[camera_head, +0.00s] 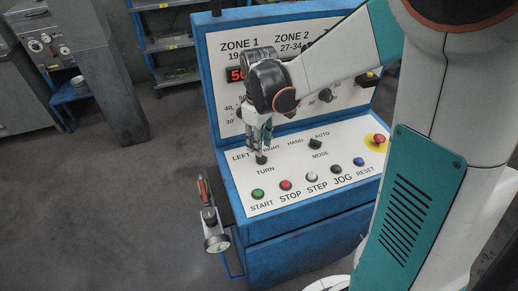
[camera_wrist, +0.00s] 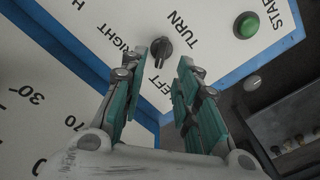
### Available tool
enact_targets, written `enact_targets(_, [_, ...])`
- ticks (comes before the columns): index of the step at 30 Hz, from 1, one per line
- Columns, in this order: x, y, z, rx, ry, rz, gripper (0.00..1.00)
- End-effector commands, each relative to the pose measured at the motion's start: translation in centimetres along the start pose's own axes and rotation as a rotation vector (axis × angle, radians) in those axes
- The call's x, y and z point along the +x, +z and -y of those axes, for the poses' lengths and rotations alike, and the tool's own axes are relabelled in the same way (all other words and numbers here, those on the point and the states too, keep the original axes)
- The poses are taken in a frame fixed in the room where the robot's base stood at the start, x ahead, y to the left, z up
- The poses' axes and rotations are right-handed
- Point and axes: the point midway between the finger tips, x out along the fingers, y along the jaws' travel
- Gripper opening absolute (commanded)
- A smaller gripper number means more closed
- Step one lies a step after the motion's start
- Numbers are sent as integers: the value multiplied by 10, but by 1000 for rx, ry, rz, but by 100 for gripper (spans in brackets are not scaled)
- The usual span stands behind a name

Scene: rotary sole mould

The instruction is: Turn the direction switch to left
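The direction switch is a small black rotary knob (camera_head: 262,159) on the white sloping panel, above the word TURN and between the LEFT and RIGHT labels. It also shows in the wrist view (camera_wrist: 161,47), with its narrow grip bar pointing roughly down the picture; its exact setting is hard to tell. My gripper (camera_head: 259,148) is just above and behind the knob in the head view. In the wrist view my gripper (camera_wrist: 163,62) is open, its two teal fingers apart. The knob shows through the gap just beyond the fingertips, with nothing held. Contact cannot be told.
A green START button (camera_head: 258,194), red STOP button (camera_head: 286,185) and other buttons line the panel's front. The black MODE switch (camera_head: 316,143) and a red emergency button (camera_head: 379,139) are to the right. An upright dial panel (camera_head: 222,70) stands behind my gripper.

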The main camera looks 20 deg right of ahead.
Motion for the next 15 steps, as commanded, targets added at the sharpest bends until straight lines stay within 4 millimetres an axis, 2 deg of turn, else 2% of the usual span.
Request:
enact_targets(3, [-25, 0, 0, 0, 0, 0, 29])
enact_targets(7, [-49, 0, 0, 0, 0, 0, 29])
enact_targets(12, [-69, 0, 0, 0, 0, 0, 29])
enact_targets(15, [-75, 0, 0, 0, 0, 0, 29])
